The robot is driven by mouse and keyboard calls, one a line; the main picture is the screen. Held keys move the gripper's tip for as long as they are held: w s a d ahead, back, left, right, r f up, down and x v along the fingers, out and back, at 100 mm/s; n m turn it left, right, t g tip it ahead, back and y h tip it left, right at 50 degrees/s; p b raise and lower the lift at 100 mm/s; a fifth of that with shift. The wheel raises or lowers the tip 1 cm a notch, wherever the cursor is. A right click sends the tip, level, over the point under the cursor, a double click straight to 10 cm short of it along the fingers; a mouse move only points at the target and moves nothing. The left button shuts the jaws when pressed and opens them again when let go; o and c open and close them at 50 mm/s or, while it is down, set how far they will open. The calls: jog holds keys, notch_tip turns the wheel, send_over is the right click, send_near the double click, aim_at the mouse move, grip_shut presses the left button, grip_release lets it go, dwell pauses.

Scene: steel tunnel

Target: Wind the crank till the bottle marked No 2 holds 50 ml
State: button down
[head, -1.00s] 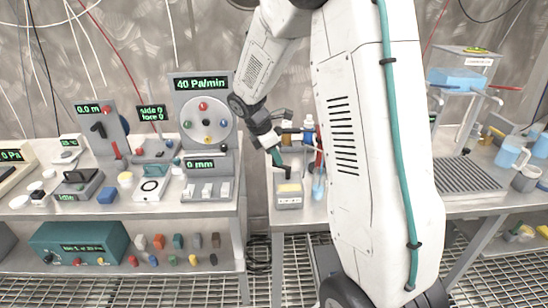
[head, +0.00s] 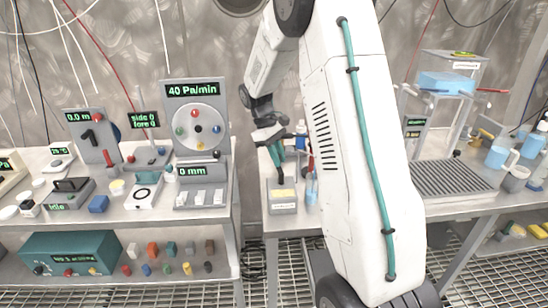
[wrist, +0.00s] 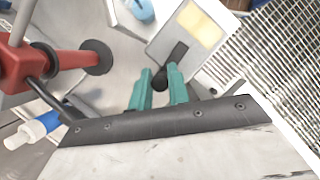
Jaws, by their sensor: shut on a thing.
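My gripper (wrist: 159,76) has its teal fingers closed around the black knob (wrist: 160,83) at the end of a short dark crank arm (wrist: 175,54). The crank joins a grey box with a pale yellow panel (wrist: 202,27), which also shows in the head view (head: 283,207). In the head view my gripper (head: 279,174) points down just above this box. A white and blue bottle (wrist: 34,131) lies at the lower left of the wrist view. No bottle mark reading No 2 is legible, and no liquid level can be read.
A red fitting (wrist: 65,62) with a black disc stands left of my fingers. A light-blue vessel (head: 311,188) stands right of the box. A grey dial panel (head: 199,128) reading 40 Pa/min is on the left bench. A ribbed drain tray (head: 452,180) lies to the right.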

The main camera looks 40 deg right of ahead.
jog(key=shift+s+d+r+m+y, duration=0.1)
jog(key=shift+s+d+m+y, duration=0.35)
jog(key=shift+m, duration=0.9)
jog(key=shift+s+d+f+m+y, duration=0.1)
jog(key=shift+s+d+m+y, duration=0.35)
jog(key=shift+m, duration=0.95)
jog(key=shift+s+d+r+m+y, duration=0.1)
jog(key=shift+s+d+m+y, duration=0.1)
jog(key=shift+m+y, duration=0.85)
jog(key=shift+m+h, duration=0.35)
jog(key=shift+m, duration=0.05)
jog(key=c, duration=1.3)
grip_release()
jog(key=shift+s, duration=0.1)
